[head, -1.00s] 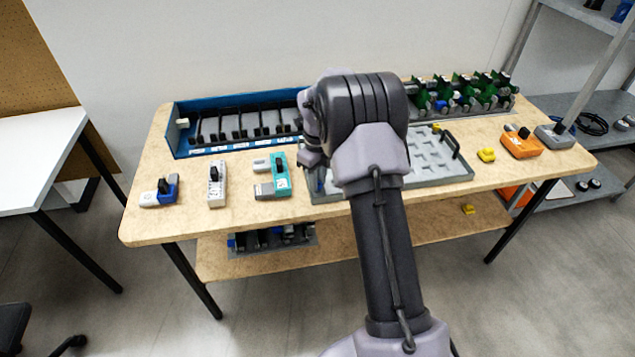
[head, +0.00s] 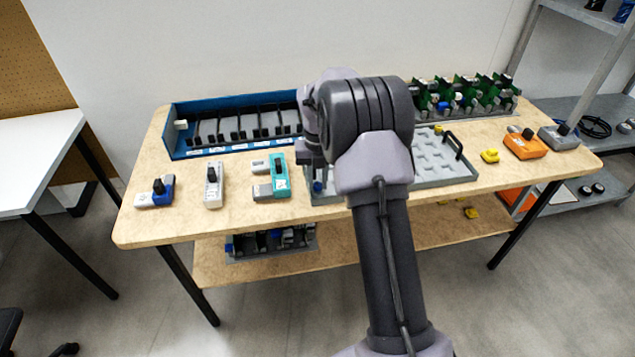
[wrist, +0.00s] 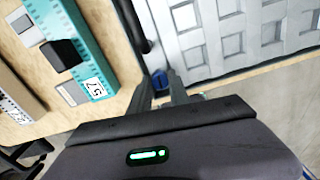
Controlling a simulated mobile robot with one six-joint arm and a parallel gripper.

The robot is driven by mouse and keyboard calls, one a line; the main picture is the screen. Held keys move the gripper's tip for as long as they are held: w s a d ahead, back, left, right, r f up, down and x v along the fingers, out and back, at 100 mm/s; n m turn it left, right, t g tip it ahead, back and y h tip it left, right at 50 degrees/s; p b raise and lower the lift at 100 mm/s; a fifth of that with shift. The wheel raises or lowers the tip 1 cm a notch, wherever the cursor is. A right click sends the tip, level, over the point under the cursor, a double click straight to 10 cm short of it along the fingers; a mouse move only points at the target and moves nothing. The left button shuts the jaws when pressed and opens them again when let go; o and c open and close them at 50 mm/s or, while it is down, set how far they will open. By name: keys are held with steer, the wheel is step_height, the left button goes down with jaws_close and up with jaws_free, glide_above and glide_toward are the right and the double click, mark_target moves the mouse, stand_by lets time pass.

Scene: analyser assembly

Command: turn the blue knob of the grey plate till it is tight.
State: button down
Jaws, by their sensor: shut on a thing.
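The grey plate (head: 460,172) lies on the wooden table and has rows of square pockets; it also shows in the wrist view (wrist: 205,58). Its blue knob (head: 318,186) is at the plate's front left corner, and part of it shows in the wrist view (wrist: 160,79). My gripper (wrist: 160,88) points down at that corner, shut on the blue knob with a finger on either side. In the head view my arm hides the middle of the plate and most of the gripper. The knob's thread is hidden.
A teal module (head: 279,180) stands close to the left of the plate, with a white module (head: 213,187) and a blue-grey module (head: 156,192) further left. A blue rack (head: 176,140) is behind. A yellow piece (head: 489,155) and an orange module (head: 526,145) lie right.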

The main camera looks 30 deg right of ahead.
mark_target(317, 184)
steer(key=shift+w+r+m, duration=0.1)
steer(key=shift+r+m, duration=0.1)
steer(key=shift+m, duration=0.2)
steer(key=c, duration=1.2)
jaws_free()
steer(key=shift+c, duration=0.2)
steer(key=shift+o, duration=0.2)
steer(key=shift+f, duration=0.1)
step_height(317, 184, up, 17)
steer(key=p, duration=0.7)
steer(key=shift+r, duration=0.2)
steer(key=shift+c, duration=0.5)
